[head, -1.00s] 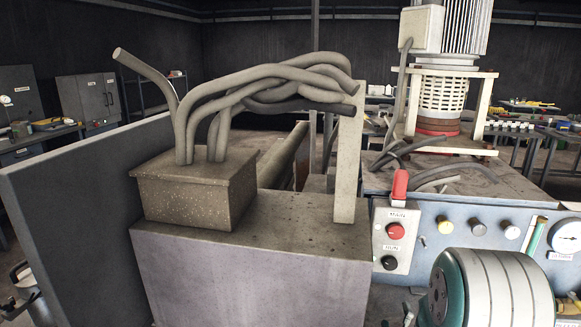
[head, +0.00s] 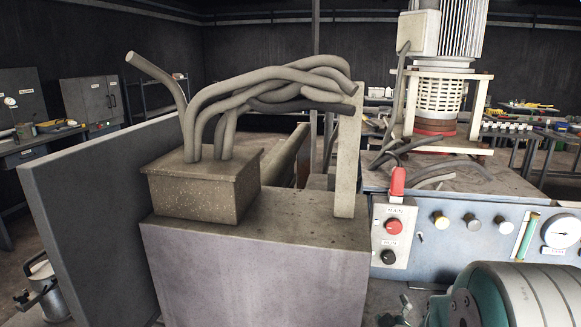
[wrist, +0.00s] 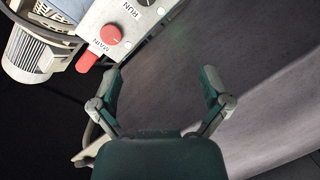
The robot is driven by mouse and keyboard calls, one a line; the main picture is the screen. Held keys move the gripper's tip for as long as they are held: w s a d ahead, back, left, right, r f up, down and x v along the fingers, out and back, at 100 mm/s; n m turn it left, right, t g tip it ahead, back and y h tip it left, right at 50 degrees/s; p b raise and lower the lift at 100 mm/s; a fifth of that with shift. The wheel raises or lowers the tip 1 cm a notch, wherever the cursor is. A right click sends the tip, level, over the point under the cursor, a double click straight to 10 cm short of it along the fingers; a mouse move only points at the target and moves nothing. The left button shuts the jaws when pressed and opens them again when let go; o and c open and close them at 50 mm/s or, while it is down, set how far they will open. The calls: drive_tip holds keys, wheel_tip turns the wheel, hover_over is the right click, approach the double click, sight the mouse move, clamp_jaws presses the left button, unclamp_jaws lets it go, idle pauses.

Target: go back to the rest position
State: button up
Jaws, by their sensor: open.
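My gripper (wrist: 163,76) is open and empty in the wrist view, with its two green and grey fingers spread apart. The grey control box lies beyond the left finger there, with its red MAIN knob (wrist: 110,35) and a red lever (wrist: 89,61). In the head view the same control box (head: 407,212) stands on the machine's front, with the red lever (head: 397,183) upright above it, a red knob (head: 393,226) and a black knob (head: 388,257). My green and white arm is at the bottom right, close to the panel.
A grey block (head: 255,270) carries a speckled box (head: 203,190) with thick bent cables (head: 265,82). A large grey plate (head: 100,215) stands to the left. A metal canister (head: 42,288) is at the lower left. The blue panel (head: 458,248) has knobs and a gauge (head: 561,232).

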drive_tip(key=s+a+r+m+g+y, duration=0.1)
drive_tip(key=s+a+r+m+g, duration=0.1)
drive_tip(key=s, duration=0.7)
drive_tip(key=s+a+r+m+g, duration=0.3)
drive_tip(key=s+r, duration=0.3)
drive_tip(key=s, duration=0.2)
drive_tip(key=s+a+r+m+g+y, duration=0.1)
drive_tip(key=s+a+r+m+g, duration=0.2)
drive_tip(key=s, duration=0.6)
drive_tip(key=shift+s+a+r+g+y, duration=0.15)
drive_tip(key=shift+s+r+g+y, duration=0.25)
drive_tip(key=shift+g, duration=0.7)
drive_tip(key=shift+w+r, duration=0.1)
